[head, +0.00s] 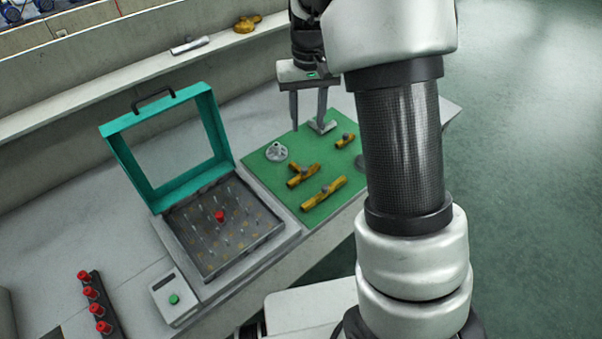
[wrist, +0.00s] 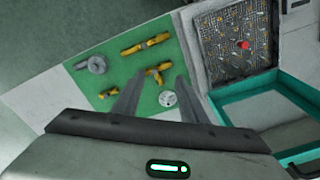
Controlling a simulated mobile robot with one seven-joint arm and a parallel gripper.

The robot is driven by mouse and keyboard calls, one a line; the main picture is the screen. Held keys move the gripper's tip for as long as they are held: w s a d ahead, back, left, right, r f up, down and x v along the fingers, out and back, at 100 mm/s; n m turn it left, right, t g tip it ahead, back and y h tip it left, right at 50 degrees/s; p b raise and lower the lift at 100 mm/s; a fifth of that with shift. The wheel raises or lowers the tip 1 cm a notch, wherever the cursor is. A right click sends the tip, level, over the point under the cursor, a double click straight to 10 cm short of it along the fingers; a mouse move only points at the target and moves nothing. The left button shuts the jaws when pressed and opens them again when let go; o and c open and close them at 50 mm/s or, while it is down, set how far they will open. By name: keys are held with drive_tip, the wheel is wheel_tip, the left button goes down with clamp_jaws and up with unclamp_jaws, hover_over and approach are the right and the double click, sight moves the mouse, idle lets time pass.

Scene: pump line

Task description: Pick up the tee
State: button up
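A brass-coloured fitting with a side branch, which looks like the tee (head: 303,174), lies on the green mat (head: 259,178). It also shows in the wrist view (wrist: 157,71), between and beyond the fingertips. My gripper (head: 309,122) is open and empty, fingers pointing down above the back part of the mat. In the head view the tee lies in front of the gripper and apart from it. In the wrist view the fingers slightly overlap the sight of the tee.
A longer brass fitting (head: 324,192), a small brass fitting (head: 345,141) and a grey flange (head: 277,151) lie on the mat. A teal-lidded case (head: 134,172) stands open to the left. A button box (head: 173,299) and red-topped parts (head: 91,292) are at lower left.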

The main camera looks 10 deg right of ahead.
drive_tip(key=shift+o, duration=0.4)
drive_tip(key=o, duration=0.4)
drive_tip(key=shift+f, duration=0.25)
drive_tip(key=shift+c, duration=0.2)
drive_tip(key=o, duration=0.7)
drive_tip(key=f+m+b, duration=0.1)
drive_tip(key=f+b, duration=0.1)
drive_tip(key=w+a+f+m+h+b, duration=0.1)
drive_tip(key=b, duration=0.2)
drive_tip(key=a+f+m+b, duration=0.1)
drive_tip(key=f+b, duration=0.1)
drive_tip(key=b, duration=0.1)
drive_tip(key=shift+w+f+m, duration=0.3)
drive_tip(key=shift+w, duration=0.05)
drive_tip(key=m+t+h+b, duration=0.25)
drive_tip(key=m+b, duration=0.55)
drive_tip(key=b, duration=0.5)
hover_over(298, 168)
drive_tip(key=s+a, duration=0.1)
drive_tip(key=f, duration=1.5)
drive_tip(key=shift+s+a+f, duration=0.15)
drive_tip(key=shift+s+a, duration=0.05)
drive_tip(key=shift+h, duration=0.25)
drive_tip(key=shift+b+x, duration=0.55)
drive_tip(key=shift+x, duration=2.2)
